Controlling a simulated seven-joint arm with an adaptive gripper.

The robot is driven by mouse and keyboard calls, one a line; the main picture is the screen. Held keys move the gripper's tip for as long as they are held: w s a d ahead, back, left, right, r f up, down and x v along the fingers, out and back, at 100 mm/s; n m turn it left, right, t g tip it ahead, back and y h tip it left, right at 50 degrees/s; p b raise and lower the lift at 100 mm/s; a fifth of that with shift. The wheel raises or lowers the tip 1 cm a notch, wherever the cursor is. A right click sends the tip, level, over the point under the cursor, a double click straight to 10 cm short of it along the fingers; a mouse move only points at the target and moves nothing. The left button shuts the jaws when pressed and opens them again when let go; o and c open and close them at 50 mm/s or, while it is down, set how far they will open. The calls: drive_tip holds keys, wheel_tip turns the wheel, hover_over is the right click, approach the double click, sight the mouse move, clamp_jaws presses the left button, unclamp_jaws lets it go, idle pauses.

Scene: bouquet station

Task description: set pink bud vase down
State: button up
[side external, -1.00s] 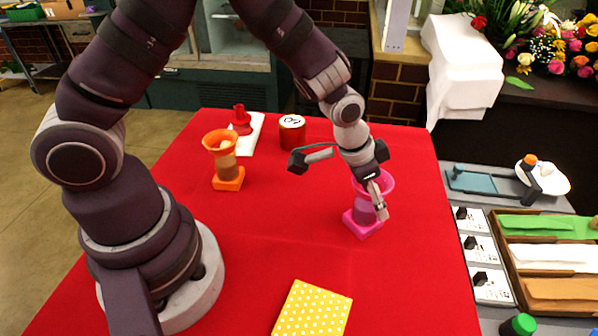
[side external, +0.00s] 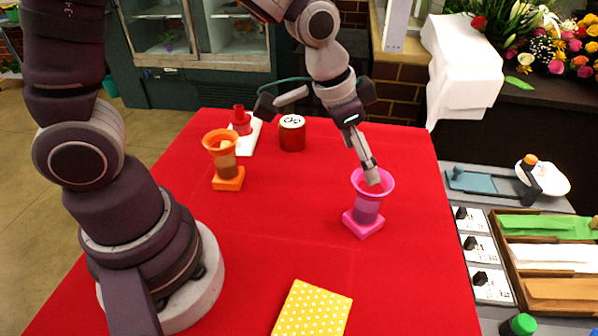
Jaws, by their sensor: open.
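The pink bud vase (side external: 367,207), with a flared rim and a square base, stands upright on the red table, right of the middle in the side external view. My gripper (side external: 371,178) is open, with its fingertips at the vase's rim. From this angle I cannot tell whether the fingers touch the rim or are just behind or above it. The vase's base rests on the cloth and is not held.
An orange vase (side external: 226,160) stands at the left. Behind it are a red vase-like item (side external: 241,120) on a white cloth and a red can (side external: 292,133). A yellow dotted cloth (side external: 312,310) lies at the front. The middle of the red table (side external: 290,215) is clear.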

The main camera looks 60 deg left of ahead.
drive_tip(key=s+a+r+n+y, duration=0.1)
drive_tip(key=s+a+r+n, duration=0.1)
drive_tip(key=s, duration=0.4)
drive_tip(key=s+a+r+n+t, duration=0.1)
drive_tip(key=s+a+r+n, duration=0.1)
drive_tip(key=s+a+r, duration=0.3)
drive_tip(key=shift+s+a+r+n+y, duration=0.25)
drive_tip(key=shift+s+a+n+y, duration=0.05)
drive_tip(key=shift+s+a+y, duration=0.1)
